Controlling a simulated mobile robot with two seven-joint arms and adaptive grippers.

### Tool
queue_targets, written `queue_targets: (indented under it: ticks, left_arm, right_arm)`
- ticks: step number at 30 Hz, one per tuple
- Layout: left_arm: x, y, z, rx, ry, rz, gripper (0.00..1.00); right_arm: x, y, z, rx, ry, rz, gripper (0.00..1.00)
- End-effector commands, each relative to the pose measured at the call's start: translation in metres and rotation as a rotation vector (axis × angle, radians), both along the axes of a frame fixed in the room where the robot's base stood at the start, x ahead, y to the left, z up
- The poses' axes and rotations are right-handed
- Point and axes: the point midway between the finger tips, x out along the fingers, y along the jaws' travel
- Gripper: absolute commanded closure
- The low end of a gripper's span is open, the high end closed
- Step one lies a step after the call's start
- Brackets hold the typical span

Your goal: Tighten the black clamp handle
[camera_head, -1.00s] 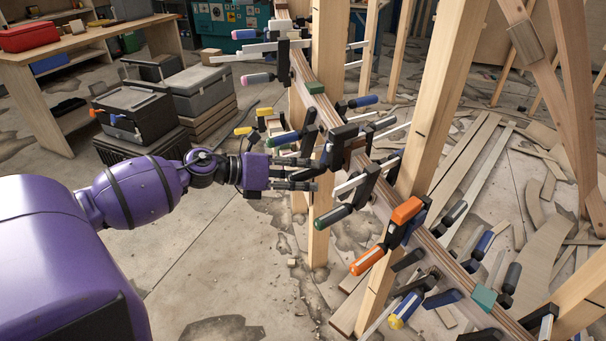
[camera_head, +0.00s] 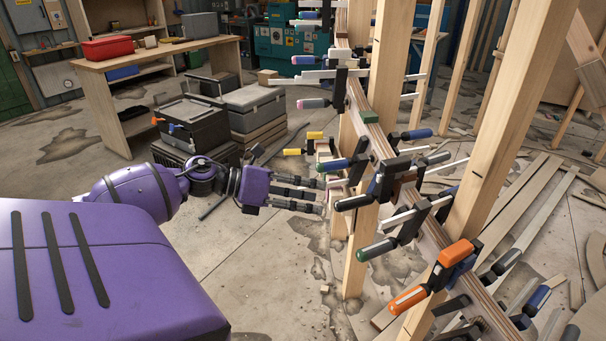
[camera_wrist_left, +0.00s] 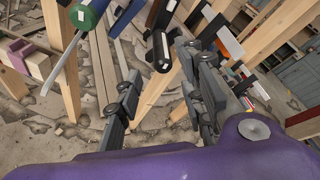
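The black clamp handle (camera_head: 352,202) sticks out to the left from a clamp on the curved wooden stringer (camera_head: 384,147). In the left wrist view the handle (camera_wrist_left: 162,52) shows end-on, beyond and between my finger lines. My left gripper (camera_head: 322,196) is just left of the handle in the head view. Its fingers are spread and point at the handle, with a small gap and nothing held. In the left wrist view the gripper (camera_wrist_left: 163,70) also shows two separated dark fingers. My right gripper is not in view.
A green-ended clamp handle (camera_head: 377,249) is close below right, and a blue-and-green one (camera_head: 333,165) just above. An orange clamp (camera_head: 408,299) is lower right. The floor (camera_head: 265,275) below my arm is mostly clear.

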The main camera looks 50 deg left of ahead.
Motion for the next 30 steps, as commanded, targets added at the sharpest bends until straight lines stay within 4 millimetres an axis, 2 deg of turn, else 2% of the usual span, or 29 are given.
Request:
queue_targets:
  ticks: [4, 17, 30]
  left_arm:
    - [-0.009, 0.006, 0.003, 0.000, 0.001, -0.001, 0.64]
    - [-0.012, 0.008, 0.005, -0.001, 0.001, 0.000, 0.64]
    - [-0.043, 0.021, 0.005, -0.001, 0.000, 0.001, 0.64]
  right_arm:
    - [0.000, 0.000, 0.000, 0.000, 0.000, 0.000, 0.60]
    - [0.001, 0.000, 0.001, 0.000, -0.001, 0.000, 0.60]
    - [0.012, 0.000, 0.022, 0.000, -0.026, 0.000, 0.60]
